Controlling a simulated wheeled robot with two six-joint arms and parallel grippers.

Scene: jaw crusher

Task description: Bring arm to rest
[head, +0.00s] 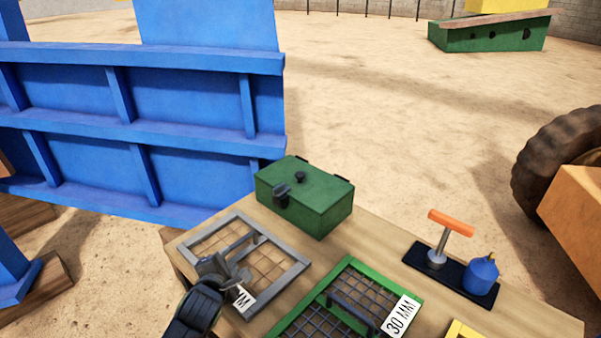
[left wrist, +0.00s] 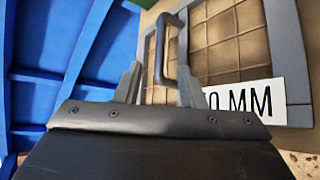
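My left gripper (head: 232,272) is over the near part of a grey-framed screen (head: 295,272) on the wooden table. In the left wrist view its two fingers (left wrist: 158,84) stand apart, with nothing held between them. The grey screen (left wrist: 292,60) has a dark bar handle (left wrist: 167,45), which shows just beyond the fingertips; I cannot tell how close it is. The screen's white label (left wrist: 245,98) is partly hidden by a finger. My right gripper is not in view.
A green-framed screen (head: 411,298) labelled 30 MM, a green box (head: 318,207) and a black tray (head: 422,261) with an orange-handled tool (head: 450,222) and blue bottle (head: 481,275) share the table (head: 520,318). A blue ribbed machine wall (head: 190,100) rises behind left.

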